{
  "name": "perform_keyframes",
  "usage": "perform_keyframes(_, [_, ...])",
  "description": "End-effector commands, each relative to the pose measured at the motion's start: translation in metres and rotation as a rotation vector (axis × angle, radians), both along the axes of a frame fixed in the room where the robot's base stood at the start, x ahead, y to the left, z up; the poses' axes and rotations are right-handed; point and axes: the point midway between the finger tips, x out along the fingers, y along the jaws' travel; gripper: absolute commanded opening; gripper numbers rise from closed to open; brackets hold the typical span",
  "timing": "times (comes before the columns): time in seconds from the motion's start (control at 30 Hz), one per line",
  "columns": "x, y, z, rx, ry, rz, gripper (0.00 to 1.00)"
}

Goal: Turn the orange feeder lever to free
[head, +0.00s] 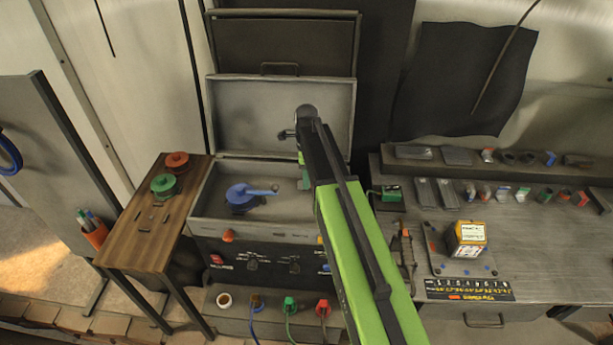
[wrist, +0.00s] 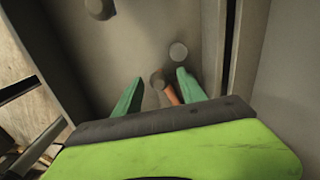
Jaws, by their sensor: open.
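In the wrist view, an orange bar (wrist: 172,94), likely the feeder lever, shows beyond and between the two green fingers of my gripper (wrist: 160,77). A grey round post (wrist: 157,80) stands just left of the bar. The fingers are apart, and I see no clear contact with the bar. The bar's lower end is hidden by the wrist. In the head view my gripper (head: 304,178) is at the right part of the open grey box (head: 205,200), largely hidden by my arm. I cannot pick out the lever there.
A blue valve-like part (head: 240,202) sits inside the box, left of my gripper. The raised lid (head: 250,110) stands behind. An orange knob (head: 228,236) is on the box front. A wooden side table (head: 150,225) is left, a cluttered workbench (head: 540,270) right.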

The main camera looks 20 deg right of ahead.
Motion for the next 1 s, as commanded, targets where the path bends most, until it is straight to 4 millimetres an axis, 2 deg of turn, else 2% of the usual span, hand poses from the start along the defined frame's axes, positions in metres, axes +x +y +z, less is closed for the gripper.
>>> perform_keyframes(0.17, [0.0, 0.0, 0.027, 0.0, 0.0, 0.0, 0.48])
perform_keyframes(0.73, [0.0, 0.0, 0.152, -0.001, 0.0, -0.001, 0.48])
perform_keyframes(0.87, [0.0, 0.0, 0.17, -0.001, 0.0, -0.001, 0.48])
perform_keyframes(1.0, [0.0, 0.0, 0.173, -0.001, 0.0, -0.001, 0.48])
